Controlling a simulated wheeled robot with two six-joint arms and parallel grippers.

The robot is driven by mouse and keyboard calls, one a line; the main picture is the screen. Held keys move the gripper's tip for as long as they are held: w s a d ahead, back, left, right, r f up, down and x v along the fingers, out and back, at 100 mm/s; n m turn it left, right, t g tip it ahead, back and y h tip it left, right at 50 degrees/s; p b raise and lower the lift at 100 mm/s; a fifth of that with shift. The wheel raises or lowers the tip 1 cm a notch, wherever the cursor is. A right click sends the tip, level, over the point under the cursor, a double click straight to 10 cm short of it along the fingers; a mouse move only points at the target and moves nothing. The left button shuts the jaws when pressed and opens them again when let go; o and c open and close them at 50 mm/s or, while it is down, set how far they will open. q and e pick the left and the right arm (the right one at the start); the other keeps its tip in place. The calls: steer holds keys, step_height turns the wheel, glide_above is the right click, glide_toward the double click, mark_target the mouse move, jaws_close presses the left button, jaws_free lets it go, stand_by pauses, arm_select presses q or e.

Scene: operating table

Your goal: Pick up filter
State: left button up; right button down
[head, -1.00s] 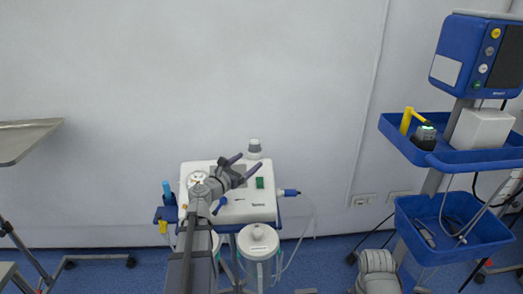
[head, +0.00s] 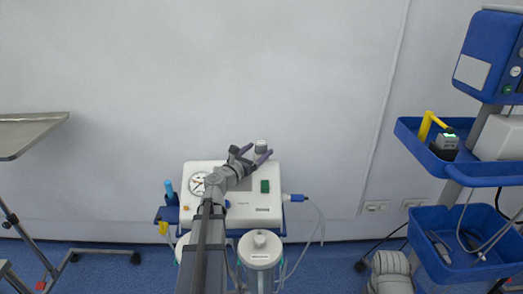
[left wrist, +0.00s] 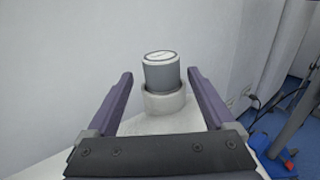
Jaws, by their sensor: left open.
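The filter (head: 261,147) is a small grey and white cylinder standing upright at the back of the white suction machine (head: 250,208). In the left wrist view the filter (left wrist: 161,72) has a grey body and pale top, and its lower end sits in a white round holder (left wrist: 163,102). My left gripper (head: 255,153) is open and empty. In the left wrist view its purple fingers (left wrist: 160,80) lie to either side of the filter, which appears ahead between the tips; I see no contact. My right gripper is not in view.
A white-lidded canister (head: 260,246) hangs in front of the machine. A blue-trayed trolley (head: 465,245) stands at right, and a metal tray table (head: 30,133) at left. The white wall (head: 200,80) is close behind the filter.

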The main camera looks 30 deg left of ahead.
mark_target(266, 142)
arm_select(q)
steer(key=w, duration=0.3)
steer(key=w+r+p, duration=0.1)
steer(key=w, duration=0.1)
steer(key=shift+w+d, duration=0.1)
steer(key=shift+d, duration=0.15)
jaws_close()
stand_by(0.5)
step_height(266, 142, up, 10)
steer(key=p, duration=1)
